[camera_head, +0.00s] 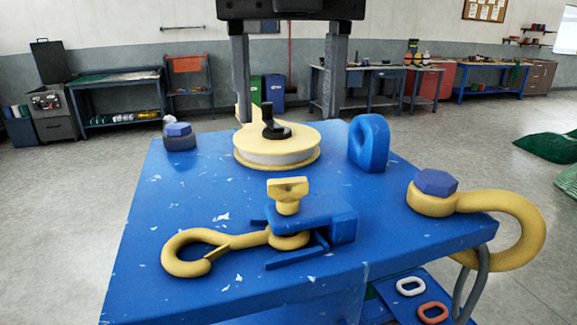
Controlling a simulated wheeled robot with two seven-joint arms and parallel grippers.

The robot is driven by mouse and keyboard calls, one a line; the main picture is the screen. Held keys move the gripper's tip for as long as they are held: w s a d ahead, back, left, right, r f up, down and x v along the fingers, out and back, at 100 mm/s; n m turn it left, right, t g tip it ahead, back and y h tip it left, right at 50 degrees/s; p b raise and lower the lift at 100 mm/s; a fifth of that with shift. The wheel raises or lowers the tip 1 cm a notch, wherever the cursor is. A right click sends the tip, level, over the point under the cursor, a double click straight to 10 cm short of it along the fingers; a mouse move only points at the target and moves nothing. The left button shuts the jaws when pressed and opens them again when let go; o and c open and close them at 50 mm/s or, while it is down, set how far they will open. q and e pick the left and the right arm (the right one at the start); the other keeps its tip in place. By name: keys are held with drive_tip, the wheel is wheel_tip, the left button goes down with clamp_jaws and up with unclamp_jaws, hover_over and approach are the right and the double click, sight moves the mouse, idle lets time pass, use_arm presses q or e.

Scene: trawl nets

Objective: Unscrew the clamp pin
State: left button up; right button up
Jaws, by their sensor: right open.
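The clamp pin (288,188) has a yellow flat-topped handle and stands upright in the blue clamp (325,222) on the blue table. A yellow hook (195,252) lies in front and to the left, its shank end at the clamp under the pin. My right gripper (286,118) hangs in from the top of the head view, fingers pointing down and wide apart. Nothing is between the fingers. It appears above the pin in the picture and apart from it; its exact depth is hard to tell. My left gripper is not in view.
The blue table (150,245) also bears a yellow-and-white sheave (277,150) with a black knob, a blue lug (370,145), a blue-topped bolt (179,135) and a yellow shackle (515,225) overhanging the right edge. Workbenches stand far back.

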sight(289, 181)
wheel_tip(289, 181, down, 8)
drive_tip(key=shift+f, duration=0.1)
drive_tip(key=shift+c, duration=0.3)
drive_tip(key=c, duration=0.9)
